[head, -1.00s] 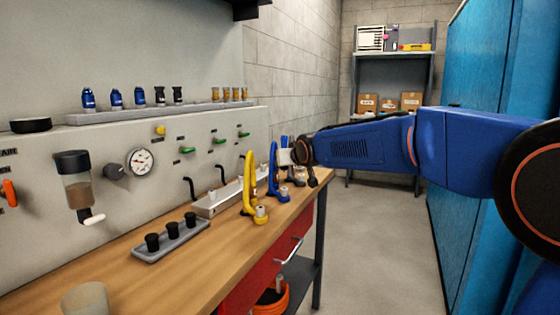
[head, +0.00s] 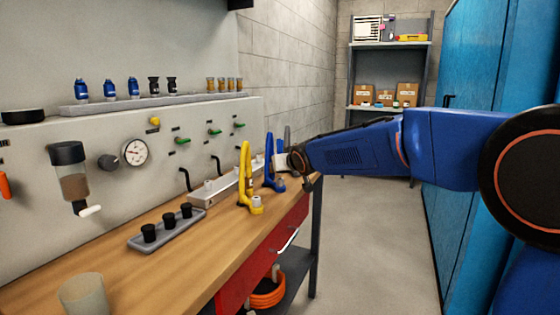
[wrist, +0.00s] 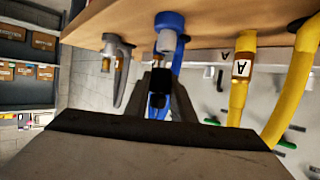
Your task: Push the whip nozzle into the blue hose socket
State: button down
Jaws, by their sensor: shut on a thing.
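The blue hose (head: 268,165) rises in a loop near the far end of the workbench; in the wrist view its blue base and grey socket (wrist: 166,41) are at the top centre. My gripper (head: 282,162) is beside the blue hose. In the wrist view my gripper (wrist: 160,88) is shut on a small black piece, apparently the whip nozzle (wrist: 158,98). The nozzle appears just below the socket in the picture; I cannot tell whether they touch. In the head view the nozzle is too hidden to make out.
A yellow hose (head: 245,170), labelled A in the wrist view (wrist: 241,70), stands left of the blue one. A grey hose (wrist: 122,75) is close on the other side. A tray (head: 165,232) with black fittings and a cup (head: 84,294) sit nearer on the workbench (head: 130,275).

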jog(key=shift+f, duration=0.7)
jog(key=shift+s, duration=0.15)
dwell(0.5)
dwell(1.0)
jog(key=c, duration=1.4)
grip_release()
jog(key=shift+c, duration=0.2)
jog(key=v, duration=1.7)
jog(key=shift+r, duration=0.25)
jog(key=shift+s, duration=0.15)
